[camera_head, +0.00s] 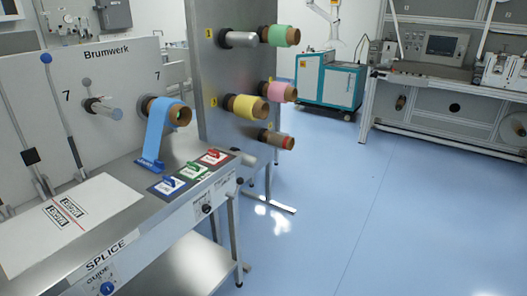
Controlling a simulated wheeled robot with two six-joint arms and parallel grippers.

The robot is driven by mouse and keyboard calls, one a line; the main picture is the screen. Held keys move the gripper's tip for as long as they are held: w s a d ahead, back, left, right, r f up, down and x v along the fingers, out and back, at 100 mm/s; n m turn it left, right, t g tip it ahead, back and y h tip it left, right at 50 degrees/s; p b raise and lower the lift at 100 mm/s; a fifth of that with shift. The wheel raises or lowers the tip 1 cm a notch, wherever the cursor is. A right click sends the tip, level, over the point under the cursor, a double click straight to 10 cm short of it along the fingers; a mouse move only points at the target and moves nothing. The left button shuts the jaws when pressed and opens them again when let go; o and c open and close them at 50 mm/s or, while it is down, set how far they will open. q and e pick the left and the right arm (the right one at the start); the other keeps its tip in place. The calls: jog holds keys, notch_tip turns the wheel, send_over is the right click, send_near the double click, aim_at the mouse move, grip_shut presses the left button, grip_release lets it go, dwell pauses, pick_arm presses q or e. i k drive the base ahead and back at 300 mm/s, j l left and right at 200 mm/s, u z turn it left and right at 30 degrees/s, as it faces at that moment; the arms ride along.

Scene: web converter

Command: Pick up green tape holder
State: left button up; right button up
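Three small holders sit in a row on the right end of the steel splice table (122,219), each on a coloured plate with a white label. The green one (191,170) is in the middle, between a blue one (167,185) at the left and a red one (214,157) at the right. A roll of green tape (283,36) also sits on a peg of the upright grey panel behind. Neither of my grippers is in view.
A blue roll (164,118) hangs a strip down to the table behind the holders. Yellow (250,109) and pink (283,92) rolls stick out from the grey panel (217,70). A teal machine (328,84) and a workbench (440,82) stand behind. Blue floor (370,220) at right is clear.

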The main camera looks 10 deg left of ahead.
aim_at(193, 170)
jog(key=i+l+z, duration=0.1)
jog(key=i, duration=0.7)
jog(key=i+l, duration=0.25)
jog(key=i, duration=0.55)
jog(key=i+l+u, duration=0.1)
jog(key=i+u, duration=0.15)
jog(key=u, duration=0.2)
jog(key=i+l+u, duration=0.2)
jog(key=u, duration=0.25)
jog(key=i+l+u, duration=0.3)
jog(key=u, duration=0.15)
jog(key=i+l+u, duration=0.15)
jog(key=l+u, duration=0.15)
jog(key=u, duration=0.15)
